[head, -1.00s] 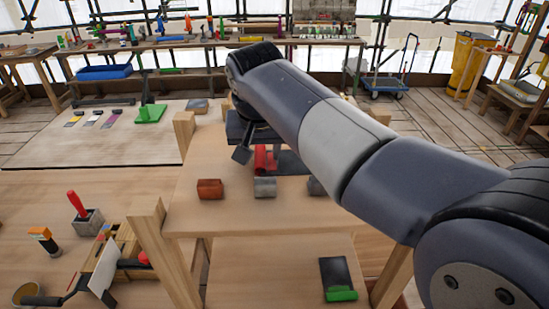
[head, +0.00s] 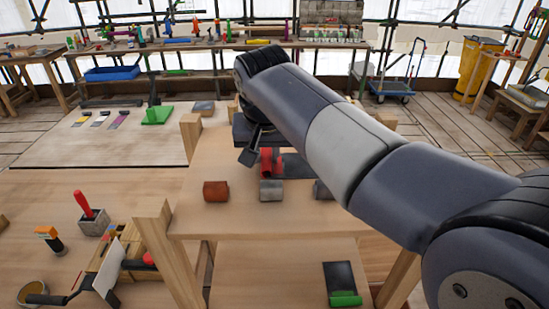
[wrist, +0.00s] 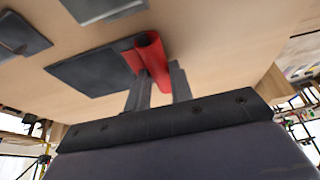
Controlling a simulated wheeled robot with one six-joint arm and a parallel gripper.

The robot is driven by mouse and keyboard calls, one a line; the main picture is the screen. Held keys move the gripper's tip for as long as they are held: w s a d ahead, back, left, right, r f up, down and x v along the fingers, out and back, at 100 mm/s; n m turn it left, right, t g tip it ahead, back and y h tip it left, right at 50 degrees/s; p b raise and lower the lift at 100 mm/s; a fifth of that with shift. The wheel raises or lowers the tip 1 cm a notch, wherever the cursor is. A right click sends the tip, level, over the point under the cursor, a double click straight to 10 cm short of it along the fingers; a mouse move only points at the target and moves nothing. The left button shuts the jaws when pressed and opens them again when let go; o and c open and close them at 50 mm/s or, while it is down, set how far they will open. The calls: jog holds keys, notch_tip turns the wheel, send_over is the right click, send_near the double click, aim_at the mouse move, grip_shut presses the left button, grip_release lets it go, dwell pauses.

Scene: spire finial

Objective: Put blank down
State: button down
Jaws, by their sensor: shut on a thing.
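The blank looks like a dark flat sheet (wrist: 95,68) with a red rolled edge (wrist: 150,50). In the wrist view, my gripper (wrist: 160,78) has its two fingers on either side of the red roll, shut on it. The sheet extends to the left of the fingers, close to the pale wooden bench top (wrist: 200,30); I cannot tell whether it touches. In the head view, the red roll (head: 271,163) shows below my wrist, behind a row of small rolls, with my arm hiding part of the sheet.
A brown roll (head: 215,191), a grey roll (head: 271,190) and another grey piece (head: 322,189) lie along the bench's front. A dark sheet with a green edge (head: 342,280) lies lower down. Wooden posts (head: 153,222) stand at the bench's corners. Tools sit at lower left.

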jog(key=shift+r, duration=0.2)
notch_tip(320, 180, up, 10)
jog(key=shift+f, duration=0.2)
